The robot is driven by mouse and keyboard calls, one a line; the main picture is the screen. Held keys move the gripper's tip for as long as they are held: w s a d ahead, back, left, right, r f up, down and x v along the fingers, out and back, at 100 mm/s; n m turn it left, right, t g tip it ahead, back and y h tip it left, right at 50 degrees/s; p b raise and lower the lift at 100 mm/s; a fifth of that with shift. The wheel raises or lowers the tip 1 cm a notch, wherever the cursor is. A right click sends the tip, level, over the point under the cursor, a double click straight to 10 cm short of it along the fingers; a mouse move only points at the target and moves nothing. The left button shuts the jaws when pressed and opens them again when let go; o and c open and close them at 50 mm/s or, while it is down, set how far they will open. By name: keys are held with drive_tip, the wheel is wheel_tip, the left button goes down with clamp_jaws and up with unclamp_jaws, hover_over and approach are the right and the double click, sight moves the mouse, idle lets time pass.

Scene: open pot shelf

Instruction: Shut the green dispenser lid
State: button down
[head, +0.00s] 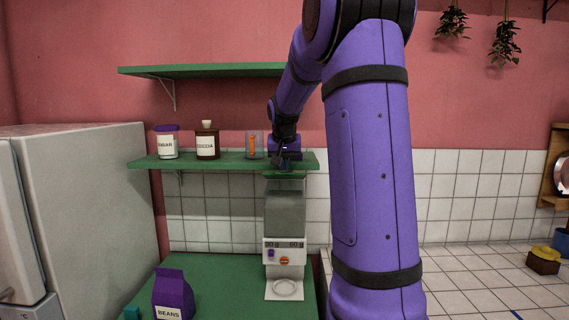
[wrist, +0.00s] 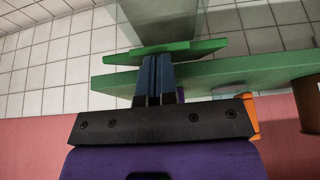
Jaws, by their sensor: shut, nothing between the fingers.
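The dispenser (head: 285,247) stands on the green counter, white below with a grey see-through hopper (head: 285,215) above. Its green lid (head: 286,175) lies nearly level across the hopper's top; I cannot tell whether it is fully seated. In the wrist view, which looks upside down, the lid (wrist: 190,49) is a slightly tilted green plate against the hopper (wrist: 160,12). My gripper (head: 285,168) is just above the lid. Its dark fingers (wrist: 156,62) are together and empty, with the tips at the lid, apparently touching it.
A green shelf (head: 215,161) runs close behind the lid, holding a sugar jar (head: 167,144), a cocoa jar (head: 207,144) and a glass with something orange (head: 252,146). Another shelf (head: 200,71) is above. A purple beans bag (head: 172,294) stands on the counter (head: 225,280), left of the dispenser.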

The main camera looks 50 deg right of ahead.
wheel_tip(320, 180, down, 8)
drive_tip(key=s+a, duration=0.1)
drive_tip(key=shift+s+a, duration=0.3)
drive_tip(key=shift+a, duration=0.1)
drive_tip(key=s+a+v, duration=0.1)
drive_tip(key=v, duration=1.2)
drive_tip(key=shift+a+f, duration=0.15)
drive_tip(key=shift+f, duration=0.2)
drive_tip(key=s+a+n+t+y, duration=0.15)
drive_tip(key=s+a+n, duration=0.4)
drive_tip(key=a, duration=0.95)
drive_tip(key=s+a+f+n+y, duration=0.1)
drive_tip(key=s+a+f+n, duration=0.1)
drive_tip(key=s+a, duration=0.4)
drive_tip(key=s+a+f+n+y, duration=0.1)
drive_tip(key=s+a+f+n, duration=0.1)
drive_tip(key=s+a, duration=0.4)
drive_tip(key=shift+s+a+f, duration=0.3)
drive_tip(key=shift+s+f, duration=0.15)
drive_tip(key=shift+s, duration=0.35)
